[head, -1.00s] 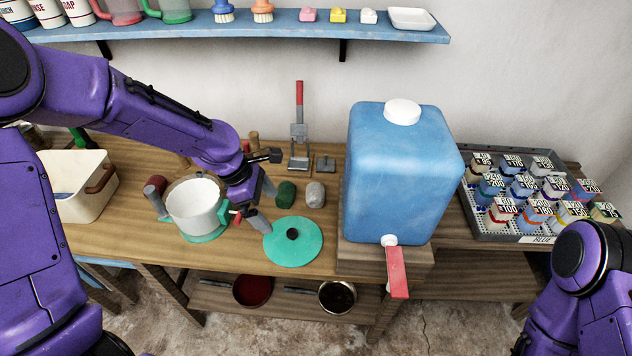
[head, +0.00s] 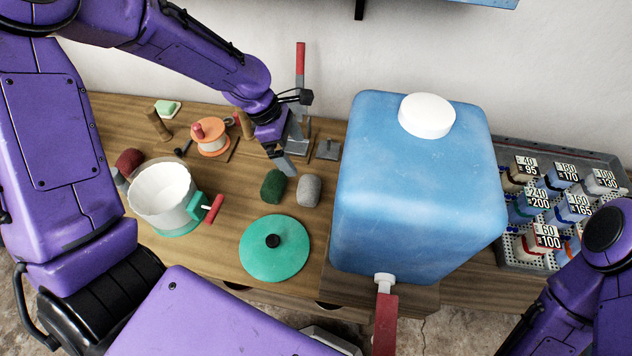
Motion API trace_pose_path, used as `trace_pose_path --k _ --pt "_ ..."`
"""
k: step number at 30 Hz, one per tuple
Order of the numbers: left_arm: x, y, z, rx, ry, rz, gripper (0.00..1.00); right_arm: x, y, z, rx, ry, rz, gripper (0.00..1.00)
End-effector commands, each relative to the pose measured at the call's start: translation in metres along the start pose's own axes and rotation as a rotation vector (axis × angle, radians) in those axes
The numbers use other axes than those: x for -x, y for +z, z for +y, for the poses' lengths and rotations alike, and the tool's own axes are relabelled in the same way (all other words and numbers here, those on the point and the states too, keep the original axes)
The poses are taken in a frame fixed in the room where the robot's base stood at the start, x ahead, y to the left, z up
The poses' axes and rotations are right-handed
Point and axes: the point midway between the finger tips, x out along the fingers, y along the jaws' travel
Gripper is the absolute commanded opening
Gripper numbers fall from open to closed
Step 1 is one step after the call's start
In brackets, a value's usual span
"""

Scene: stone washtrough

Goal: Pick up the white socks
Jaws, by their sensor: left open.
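The white socks (head: 309,190) look like a small greyish-white rolled bundle on the wooden table, between the green lid and the blue tank. A dark green bundle (head: 273,186) lies just to their left. My left gripper (head: 292,153) is open and empty, hanging above and behind the two bundles, with a fingertip close to the top of the green one. It does not touch the white socks. Of my right arm only a link shows at the lower right; its gripper is out of view.
A big blue tank (head: 415,195) with a red tap handle stands close right of the socks. The round green lid (head: 285,262) lies in front. A white pot (head: 160,200) and a dark red bundle (head: 130,160) are at left. A grey bottle tray (head: 512,255) is far right.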

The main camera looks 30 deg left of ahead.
Motion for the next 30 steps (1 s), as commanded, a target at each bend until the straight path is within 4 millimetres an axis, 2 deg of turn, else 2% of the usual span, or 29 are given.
trace_pose_path --k 1,3,12,16,21,26,30 --pt "-0.013 -0.006 0.0 0.001 0.001 0.0 1.0 -0.014 0.006 -0.001 0.0 0.0 -0.001 0.43" --pt "-0.023 -0.011 0.0 0.002 0.001 0.0 1.0 -0.024 0.01 -0.002 0.0 0.0 -0.001 0.43" --pt "-0.057 -0.025 0.0 0.002 0.001 0.0 1.0 -0.057 0.024 -0.005 0.0 0.0 -0.001 0.43" --pt "-0.069 -0.025 -0.001 0.0 -0.003 0.001 1.0 -0.059 0.025 -0.005 0.0 0.0 0.0 0.43" --pt "-0.1 -0.024 -0.001 0.0 -0.003 0.001 1.0 -0.059 0.025 -0.005 0.0 0.0 0.0 0.43" --pt "-0.117 -0.023 -0.001 0.0 -0.003 0.0 1.0 -0.058 0.024 -0.005 0.0 0.0 0.0 0.43" --pt "-0.143 -0.02 -0.002 0.0 -0.004 0.0 1.0 -0.054 0.022 -0.005 0.0 0.0 0.0 0.43"
